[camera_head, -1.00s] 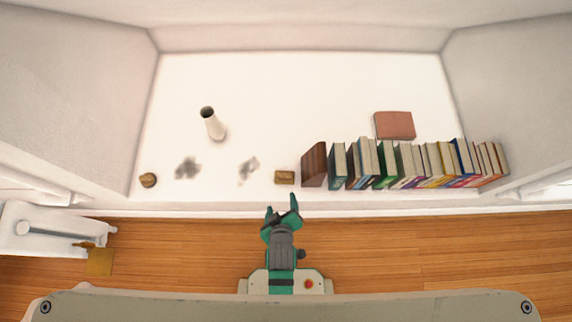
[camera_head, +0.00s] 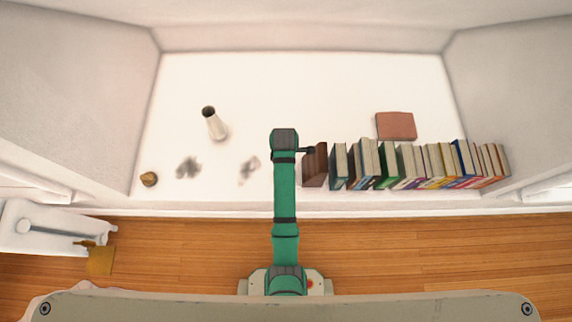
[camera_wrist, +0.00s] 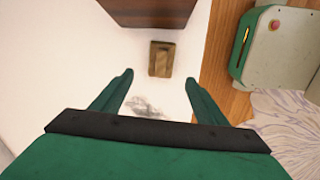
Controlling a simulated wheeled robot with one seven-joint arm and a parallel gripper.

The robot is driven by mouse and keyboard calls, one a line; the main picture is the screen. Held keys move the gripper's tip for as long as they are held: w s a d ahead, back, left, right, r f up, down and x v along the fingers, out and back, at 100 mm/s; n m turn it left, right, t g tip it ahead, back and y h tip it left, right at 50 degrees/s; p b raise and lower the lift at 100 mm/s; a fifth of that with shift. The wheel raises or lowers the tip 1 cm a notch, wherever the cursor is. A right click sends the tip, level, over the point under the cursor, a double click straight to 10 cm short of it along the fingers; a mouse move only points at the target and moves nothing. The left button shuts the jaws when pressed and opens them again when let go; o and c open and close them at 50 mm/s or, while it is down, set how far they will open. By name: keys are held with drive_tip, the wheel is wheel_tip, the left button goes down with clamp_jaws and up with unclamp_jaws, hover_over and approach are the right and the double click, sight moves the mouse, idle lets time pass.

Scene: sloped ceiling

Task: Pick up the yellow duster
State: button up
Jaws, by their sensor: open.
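A small yellow-brown block (camera_wrist: 161,59), which looks like the duster, lies on the white surface (camera_wrist: 60,75) in the wrist view. My gripper (camera_wrist: 158,82) is open and empty above the surface. The block is a little beyond the fingertips, between their lines, and apart from them. In the head view my arm covers the block and my gripper's fingers. Another small brown-yellow lump (camera_head: 149,179) sits at the left front of the white surface.
A brown upright book or bookend (camera_head: 315,165) begins a row of books (camera_head: 410,163) close to the block's right. A pale vase (camera_head: 213,123) stands at the back left. Dark smudges (camera_head: 188,167) mark the surface. A yellow-brown flat thing (camera_head: 100,261) is at the lower left.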

drive_tip(key=shift+w+r+n, duration=0.3)
drive_tip(key=shift+w, duration=0.05)
wheel_tip(320, 180, down, 5)
drive_tip(key=shift+s+f, duration=0.1)
drive_tip(key=shift+f, duration=0.1)
drive_tip(key=shift+s+d+f, duration=0.1)
drive_tip(key=shift+d+f, duration=0.05)
drive_tip(key=shift+f, duration=1.15)
drive_tip(key=shift+s+d+f, duration=0.1)
drive_tip(key=shift+f, duration=1.2)
drive_tip(key=shift+w, duration=0.15)
drive_tip(key=c, duration=1.2)
